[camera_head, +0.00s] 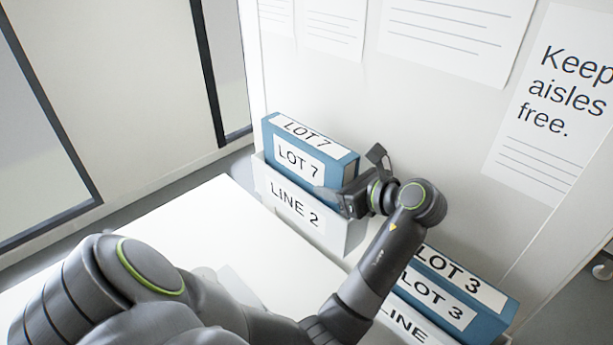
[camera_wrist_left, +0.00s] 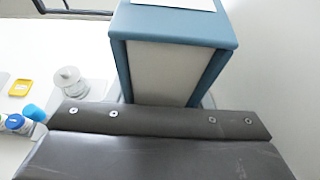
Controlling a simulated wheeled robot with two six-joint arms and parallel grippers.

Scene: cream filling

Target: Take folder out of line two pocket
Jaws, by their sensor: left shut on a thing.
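The blue folder (camera_head: 310,152), labelled LOT 7 on its top and side, stands in the pale pocket marked LINE 2 (camera_head: 293,204). Its upper part shows above the pocket's edge; its lower part is hidden inside. My left gripper (camera_head: 342,201) is shut on the folder at its right end, just above the pocket's rim. In the left wrist view the folder's blue cover and pale end (camera_wrist_left: 172,70) rise beyond the dark gripper body, which hides the fingertips. My right gripper is not in view.
A second blue folder, LOT 3 (camera_head: 440,296), stands in another LINE pocket at lower right, partly behind my arm. Printed sheets (camera_head: 565,100) hang on the wall behind. A white table lies at left, with a lidded jar (camera_wrist_left: 76,86) and a yellow item (camera_wrist_left: 20,88).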

